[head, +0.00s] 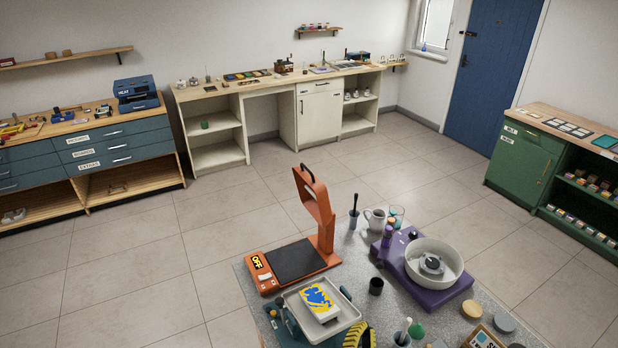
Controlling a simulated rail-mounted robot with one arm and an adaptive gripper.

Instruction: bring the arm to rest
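Neither my arm nor my gripper shows in the head view, so I cannot see its pose or whether it holds anything. The task names no other object. Below me is a speckled grey worktop (244,281). An orange machine (325,215) with an upright arm and a dark flat plate stands on it, its label reading OFF. In front of it is a light tray (347,322) holding a white block with blue and yellow paint (320,300).
A purple wheel unit (462,292) with a white basin (451,257) stands at the right of the worktop, near a pitcher (375,218) and a dark cup (376,286). Drawers (119,145), a cream bench (219,157) and a green cabinet (521,160) line the room. The tiled floor (140,260) between is clear.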

